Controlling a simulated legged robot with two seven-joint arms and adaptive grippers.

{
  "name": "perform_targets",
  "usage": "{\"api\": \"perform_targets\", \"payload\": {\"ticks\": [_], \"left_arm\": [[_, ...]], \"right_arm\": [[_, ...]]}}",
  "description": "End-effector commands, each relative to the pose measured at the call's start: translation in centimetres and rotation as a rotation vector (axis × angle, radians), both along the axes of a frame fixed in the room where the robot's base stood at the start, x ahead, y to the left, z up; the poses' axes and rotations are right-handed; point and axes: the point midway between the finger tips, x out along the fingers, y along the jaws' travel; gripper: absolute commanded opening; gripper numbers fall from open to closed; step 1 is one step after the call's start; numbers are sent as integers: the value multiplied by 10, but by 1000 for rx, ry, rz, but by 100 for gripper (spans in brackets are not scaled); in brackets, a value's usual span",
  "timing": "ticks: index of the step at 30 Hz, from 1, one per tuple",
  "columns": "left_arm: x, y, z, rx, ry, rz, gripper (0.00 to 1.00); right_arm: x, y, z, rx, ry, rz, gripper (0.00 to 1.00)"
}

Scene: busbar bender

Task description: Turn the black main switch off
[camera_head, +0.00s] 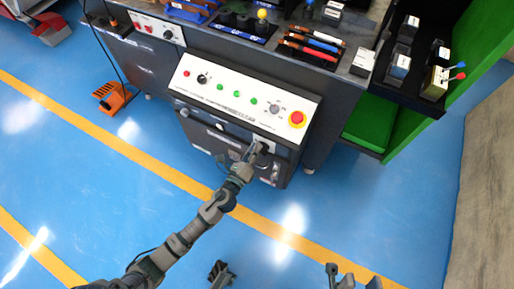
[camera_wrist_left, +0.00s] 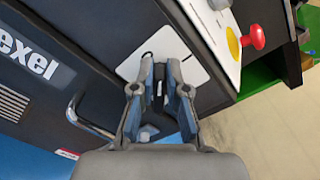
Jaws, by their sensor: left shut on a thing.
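The black main switch (camera_wrist_left: 158,92) sits on a white plate (camera_wrist_left: 166,52) on the front of the dark machine cabinet. In the head view this plate (camera_head: 267,144) is at the right of the cabinet front, below the sloped control panel. My left gripper (camera_head: 257,149) reaches it from below; in the wrist view its two fingers (camera_wrist_left: 160,82) are shut on the switch from both sides. The fingers hide most of the switch, and its angle cannot be read. My right gripper (camera_head: 346,280) is partly cut off at the bottom edge, away from the machine.
Above the switch, the white control panel (camera_head: 235,92) carries green buttons, knobs and a red emergency stop (camera_head: 297,118). A metal handle (camera_wrist_left: 88,120) sticks out left of the plate in the wrist view. An orange foot pedal (camera_head: 114,98) stands at the left. The blue floor in front is clear.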

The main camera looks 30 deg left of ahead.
Motion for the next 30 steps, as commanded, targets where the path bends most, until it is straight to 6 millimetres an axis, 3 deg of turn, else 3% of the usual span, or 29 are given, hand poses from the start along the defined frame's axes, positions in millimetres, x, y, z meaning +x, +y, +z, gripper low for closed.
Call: {"api": "perform_targets", "payload": {"ticks": [1,18,30], "left_arm": [[-2,0,-8,-43,13,0,0],[-2,6,-19,-550,30,3,0],[-2,7,-25,-735,38,5,0]], "right_arm": [[1,0,-2,0,0,0,40],[4,0,-1,-1,-2,-1,40],[3,0,0,1,-9,-2,40]]}}
